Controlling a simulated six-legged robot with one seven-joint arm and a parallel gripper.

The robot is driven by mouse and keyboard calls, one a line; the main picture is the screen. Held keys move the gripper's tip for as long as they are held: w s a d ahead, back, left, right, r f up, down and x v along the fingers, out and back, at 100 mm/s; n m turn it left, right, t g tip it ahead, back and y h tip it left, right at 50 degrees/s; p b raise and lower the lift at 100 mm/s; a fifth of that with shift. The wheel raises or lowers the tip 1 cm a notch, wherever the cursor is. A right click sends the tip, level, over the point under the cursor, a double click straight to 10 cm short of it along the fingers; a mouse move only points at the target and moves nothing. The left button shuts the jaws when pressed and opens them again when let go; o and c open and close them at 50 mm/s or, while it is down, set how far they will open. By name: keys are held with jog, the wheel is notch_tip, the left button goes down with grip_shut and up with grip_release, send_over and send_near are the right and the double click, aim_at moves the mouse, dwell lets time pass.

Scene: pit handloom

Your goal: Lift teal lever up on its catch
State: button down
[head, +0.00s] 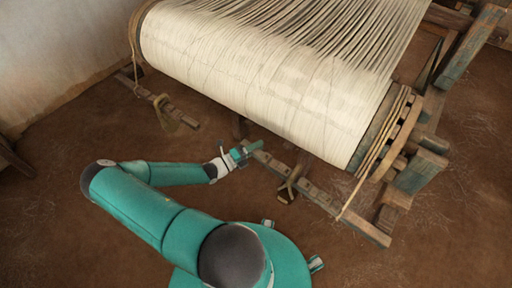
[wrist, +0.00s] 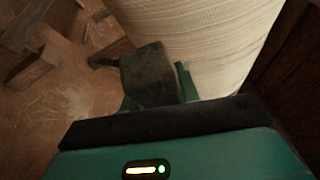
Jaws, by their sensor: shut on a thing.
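My gripper (head: 243,152) is at the near side of the loom, just below the big roll of pale warp. In the wrist view, a worn, dark grey-green block (wrist: 150,75) sits between my teal fingertips (wrist: 155,92). It looks like the end of the teal lever, and my gripper is shut on it. The rest of the lever is hidden behind the block and the gripper. I cannot make out the catch, or whether the lever rests on it.
The warp roll (head: 260,70) hangs close above my gripper. A notched wooden bar (head: 322,198) runs low to the right, with a small wooden crosspiece (head: 289,185) by it. A roped end wheel (head: 400,135) stands at right. The earth floor (head: 60,225) is clear at left.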

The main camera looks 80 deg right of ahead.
jog(key=shift+w+f, duration=0.1)
jog(key=shift+f, duration=0.65)
jog(key=c, duration=1)
grip_release()
jog(key=shift+c, duration=0.2)
jog(key=shift+w, duration=0.1)
jog(key=v, duration=1.3)
jog(key=shift+w+a, duration=0.2)
jog(key=shift+a, duration=0.05)
